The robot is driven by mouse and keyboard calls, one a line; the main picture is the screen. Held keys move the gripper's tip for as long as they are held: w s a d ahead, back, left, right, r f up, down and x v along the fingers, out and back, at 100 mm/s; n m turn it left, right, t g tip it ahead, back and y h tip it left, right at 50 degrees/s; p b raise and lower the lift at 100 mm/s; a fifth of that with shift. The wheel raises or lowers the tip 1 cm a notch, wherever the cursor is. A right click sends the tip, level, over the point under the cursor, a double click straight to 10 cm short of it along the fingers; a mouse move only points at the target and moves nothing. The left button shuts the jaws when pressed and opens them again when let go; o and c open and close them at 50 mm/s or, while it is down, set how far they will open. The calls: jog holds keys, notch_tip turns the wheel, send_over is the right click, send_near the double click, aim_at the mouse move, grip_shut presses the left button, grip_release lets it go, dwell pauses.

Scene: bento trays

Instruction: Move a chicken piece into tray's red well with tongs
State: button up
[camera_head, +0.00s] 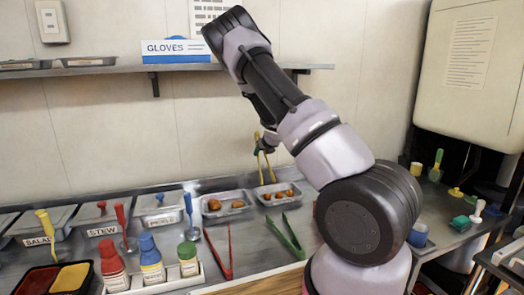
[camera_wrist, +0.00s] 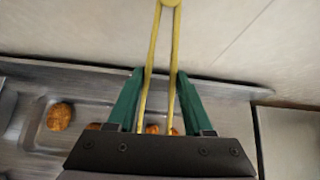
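My gripper (camera_head: 267,143) is shut on the yellow tongs (camera_head: 262,168), holding them above the metal pans at the back of the counter. In the wrist view, the green fingers of my gripper (camera_wrist: 158,82) sit on either side of the tongs' two arms (camera_wrist: 152,65). Brown chicken pieces (camera_head: 281,195) lie in the right metal pan (camera_head: 258,203), below the tongs. One piece (camera_wrist: 60,116) shows clearly in the wrist view; others are partly hidden behind my gripper. The black tray (camera_head: 91,273) at the lower left has a red well (camera_head: 38,281) and a yellow well.
Another metal pan (camera_head: 210,214) holds brown pieces. Red tongs (camera_head: 228,262) and green tongs (camera_head: 289,240) lie in front. Red, blue and green-capped bottles (camera_head: 151,262) stand beside the tray. Lidded pans (camera_head: 160,208) line the back left. A wall shelf (camera_head: 120,70) runs above.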

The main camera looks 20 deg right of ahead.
jog(key=shift+f, duration=0.1)
jog(key=shift+f, duration=1.65)
jog(key=shift+f, duration=0.15)
notch_tip(320, 180, down, 3)
jog(key=shift+f, duration=0.1)
grip_shut()
